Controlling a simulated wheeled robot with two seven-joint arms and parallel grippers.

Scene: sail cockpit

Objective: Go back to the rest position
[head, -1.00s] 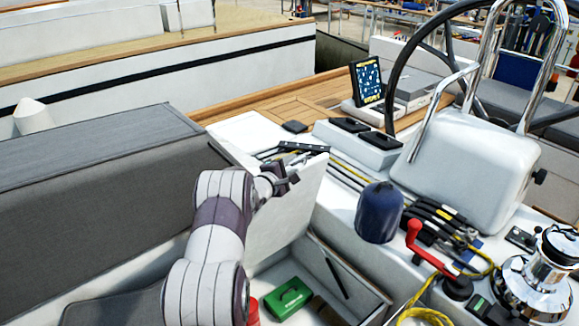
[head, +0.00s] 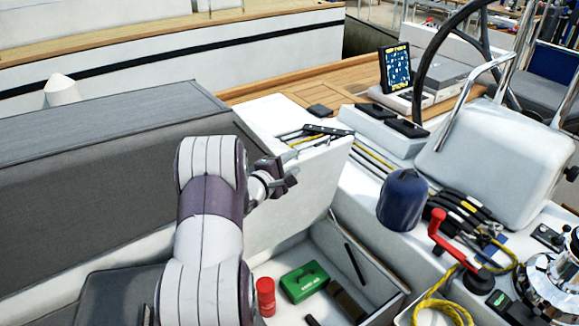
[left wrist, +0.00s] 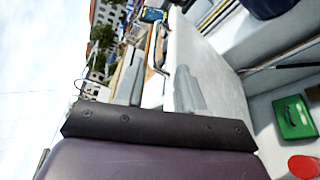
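My left gripper (head: 290,178) is in front of the raised white locker lid (head: 302,190) in the head view, left of the lid's right edge. The lid (left wrist: 222,70) shows beyond and to the right of the fingers there. It stands open above the locker. My right gripper is in neither view.
The open locker holds a green case (head: 304,282), a red cylinder (head: 265,296) and dark items. A blue-covered winch (head: 403,200), a red-handled crank (head: 440,232) and yellow rope (head: 440,312) are right. A grey cushioned bench (head: 110,180) lies left.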

